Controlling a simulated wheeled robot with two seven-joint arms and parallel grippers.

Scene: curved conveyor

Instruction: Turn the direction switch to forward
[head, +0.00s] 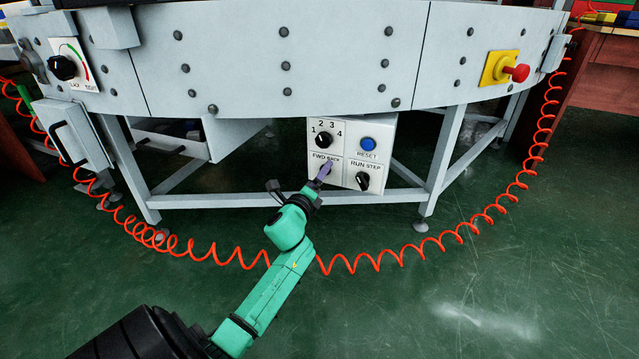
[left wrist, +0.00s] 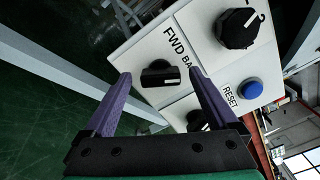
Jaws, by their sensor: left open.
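The direction switch (left wrist: 160,73) is a black knob under the FWD and BACK labels on a white control panel (head: 347,125). In the left wrist view its white mark points right, seemingly toward the BACK side. In the head view my gripper mostly hides this switch. My left gripper (head: 322,174) is at the panel's lower left. In the left wrist view my left gripper (left wrist: 158,74) is open, its purple fingers on either side of the switch; I cannot tell whether they touch it. My right gripper is not in view.
The panel also holds a numbered black selector (head: 324,140), a blue RESET button (head: 367,144) and a RUN STEP switch (head: 363,181). A red emergency button (head: 516,73) sits on the conveyor side. A coiled orange hose (head: 400,257) hangs across the front. Green floor is clear at right.

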